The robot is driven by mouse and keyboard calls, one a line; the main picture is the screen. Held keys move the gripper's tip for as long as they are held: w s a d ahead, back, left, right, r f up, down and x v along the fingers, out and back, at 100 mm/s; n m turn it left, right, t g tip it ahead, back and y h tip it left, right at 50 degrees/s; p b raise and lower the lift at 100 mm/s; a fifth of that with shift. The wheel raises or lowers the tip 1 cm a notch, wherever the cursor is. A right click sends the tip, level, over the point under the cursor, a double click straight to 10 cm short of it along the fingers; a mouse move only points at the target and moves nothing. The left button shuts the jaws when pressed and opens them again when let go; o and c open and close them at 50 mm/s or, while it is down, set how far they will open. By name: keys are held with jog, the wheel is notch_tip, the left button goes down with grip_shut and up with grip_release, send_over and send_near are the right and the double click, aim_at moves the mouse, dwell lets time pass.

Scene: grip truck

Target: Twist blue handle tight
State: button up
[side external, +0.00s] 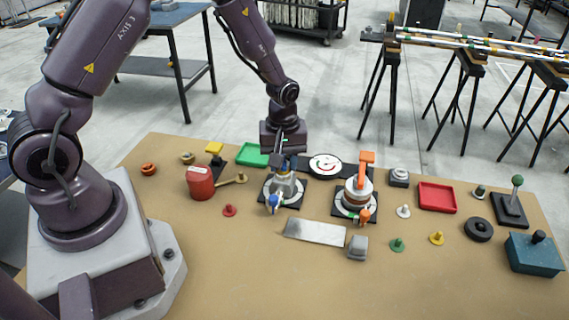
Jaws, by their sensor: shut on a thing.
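The blue handle (291,166) stands on top of a grey device (284,187) with a round scale on a black base plate, left of the table's middle. A small blue knob (273,202) is at the front of this device. My gripper (284,161) points down from above and is shut on the blue handle. The fingers partly hide the handle, so its exact turn is hard to see.
A similar device with an orange handle (367,160) stands close to the right. A dial gauge (325,165) is behind. A red canister (200,183) is left, and a grey plate (315,231) lies in front. The table's front area (270,285) is clear.

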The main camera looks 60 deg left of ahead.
jog(key=m, duration=0.6)
jog(key=o, duration=0.6)
jog(key=shift+r, duration=0.1)
jog(key=shift+r, duration=3.65)
